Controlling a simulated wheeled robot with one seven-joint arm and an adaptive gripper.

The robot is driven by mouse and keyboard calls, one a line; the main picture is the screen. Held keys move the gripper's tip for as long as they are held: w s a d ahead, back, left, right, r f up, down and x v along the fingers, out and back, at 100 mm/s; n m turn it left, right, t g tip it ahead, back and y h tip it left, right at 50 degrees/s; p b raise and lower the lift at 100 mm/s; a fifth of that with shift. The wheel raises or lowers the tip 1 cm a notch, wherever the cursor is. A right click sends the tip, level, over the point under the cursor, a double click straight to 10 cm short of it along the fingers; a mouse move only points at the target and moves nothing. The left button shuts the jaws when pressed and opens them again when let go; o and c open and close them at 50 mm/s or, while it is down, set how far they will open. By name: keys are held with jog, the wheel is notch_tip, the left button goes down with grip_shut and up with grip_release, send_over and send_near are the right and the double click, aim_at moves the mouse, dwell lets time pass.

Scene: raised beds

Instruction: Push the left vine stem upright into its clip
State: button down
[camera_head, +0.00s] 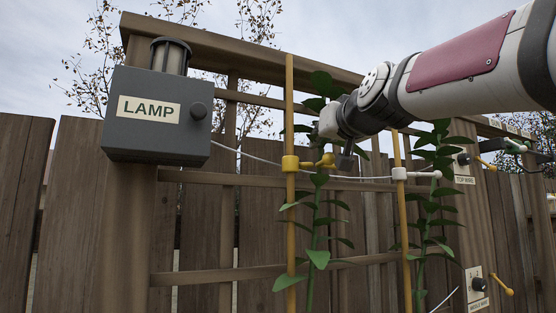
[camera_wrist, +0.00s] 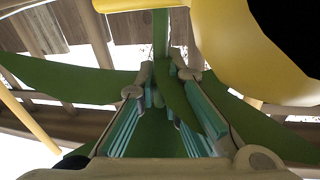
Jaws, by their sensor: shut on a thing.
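The left vine stem (camera_head: 314,245) is green and leafy and stands roughly upright, just right of a yellow cane (camera_head: 290,230). Its yellow clip (camera_head: 291,163) sits on that cane, with a yellow arm reaching right past the stem. My gripper (camera_head: 343,160) is at clip height, right of the cane, partly behind leaves. In the wrist view, the fingers of my gripper (camera_wrist: 161,85) close around the green stem (camera_wrist: 160,35), with leaves across them. A large yellow part (camera_wrist: 250,60), probably the clip, fills the upper right. Whether the stem is seated in the clip cannot be told.
A grey LAMP box (camera_head: 155,118) stands on the left post. A wire (camera_head: 255,158) and wooden rails cross behind. The right post has labelled fittings (camera_head: 476,285).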

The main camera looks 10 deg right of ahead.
jog(key=c, duration=1.7)
grip_release()
jog(key=shift+s, duration=0.1)
jog(key=s, duration=0.4)
jog(key=s+d, duration=0.1)
jog(key=s, duration=0.6)
jog(key=shift+s+d+f, duration=0.15)
jog(key=shift+s+f, duration=0.2)
jog(key=shift+f, duration=0.05)
